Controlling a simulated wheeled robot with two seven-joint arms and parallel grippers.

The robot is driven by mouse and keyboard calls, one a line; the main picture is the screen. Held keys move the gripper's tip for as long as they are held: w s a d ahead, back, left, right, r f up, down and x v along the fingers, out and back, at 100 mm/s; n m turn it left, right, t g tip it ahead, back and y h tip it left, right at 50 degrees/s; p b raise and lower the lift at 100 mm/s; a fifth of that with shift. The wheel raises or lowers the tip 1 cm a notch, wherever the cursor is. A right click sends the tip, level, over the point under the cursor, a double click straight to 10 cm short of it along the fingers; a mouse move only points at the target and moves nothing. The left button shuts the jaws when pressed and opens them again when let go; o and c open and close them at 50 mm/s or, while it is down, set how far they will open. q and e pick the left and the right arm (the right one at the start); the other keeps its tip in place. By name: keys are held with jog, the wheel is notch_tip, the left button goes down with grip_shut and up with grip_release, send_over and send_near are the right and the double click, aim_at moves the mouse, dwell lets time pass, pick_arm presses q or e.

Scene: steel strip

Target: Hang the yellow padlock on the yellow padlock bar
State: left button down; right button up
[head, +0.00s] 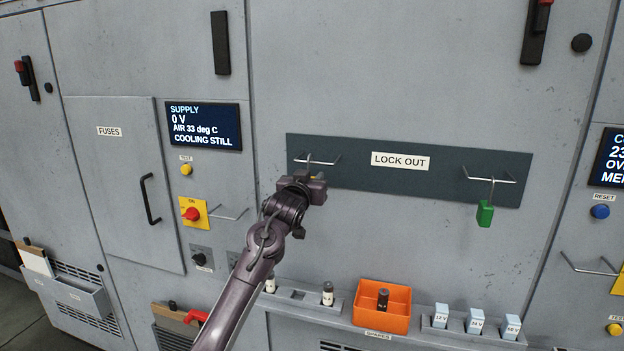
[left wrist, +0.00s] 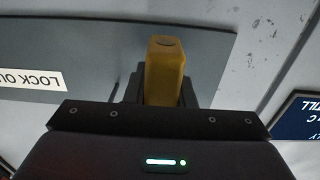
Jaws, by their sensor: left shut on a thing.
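The yellow padlock (left wrist: 164,72) is held between the fingers of my left gripper (left wrist: 162,92). In the head view my left gripper (head: 312,180) is at the left end of the dark lock-out board, just below a thin metal bar (head: 317,161). Only a sliver of yellow shows there. The padlock's shackle is hidden, so I cannot tell whether it is around the bar or apart from it. No bar looks clearly yellow. My right gripper is not in view.
The lock-out board (head: 350,176) has a right bar (head: 500,181) with a green padlock (head: 485,213) hanging from it. Another bar (head: 228,213) sits beside a red switch (head: 192,214) on a yellow plate. An orange bin (head: 398,293) stands on the ledge below.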

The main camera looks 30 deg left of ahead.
pick_arm(q)
jog(key=shift+f+b, duration=0.35)
jog(key=shift+f, duration=0.2)
jog(key=c, duration=1.1)
grip_release()
jog(key=shift+c, duration=0.2)
